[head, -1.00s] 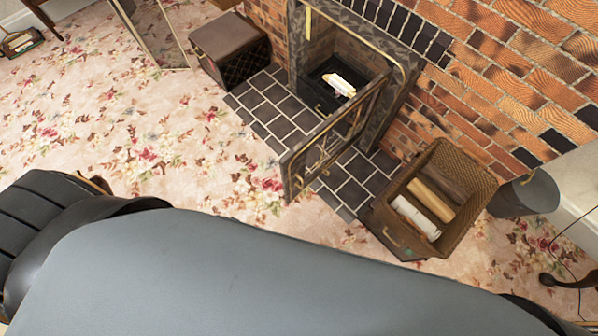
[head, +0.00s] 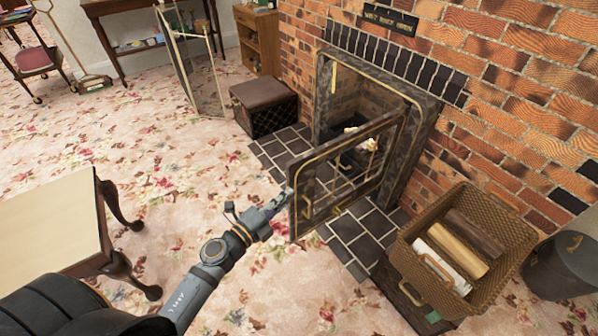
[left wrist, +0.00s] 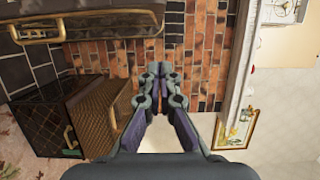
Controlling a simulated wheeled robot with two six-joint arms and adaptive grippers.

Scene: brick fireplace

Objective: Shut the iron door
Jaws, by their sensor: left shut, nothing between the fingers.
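The iron door (head: 296,215) of the fireplace stands open, swung out over the dark tiled hearth. It is a dark frame with brass trim and a glass pane. Its hinged side is at the right of the fireplace opening (head: 345,100). My left gripper (head: 279,201) is shut and empty, close beside the door's free edge at its left; I cannot tell if they touch. In the left wrist view its closed fingers (left wrist: 160,72) point towards the brick wall. A dark, brass-trimmed part at that view's upper left looks like the door (left wrist: 85,28). My right gripper is out of view.
A wicker basket (head: 415,232) with logs stands right of the hearth, near a dark bucket (head: 562,268). A dark box (head: 262,108) and a folding screen (head: 200,70) stand to the left. A table (head: 50,220) is at the left front. Floral carpet is clear between.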

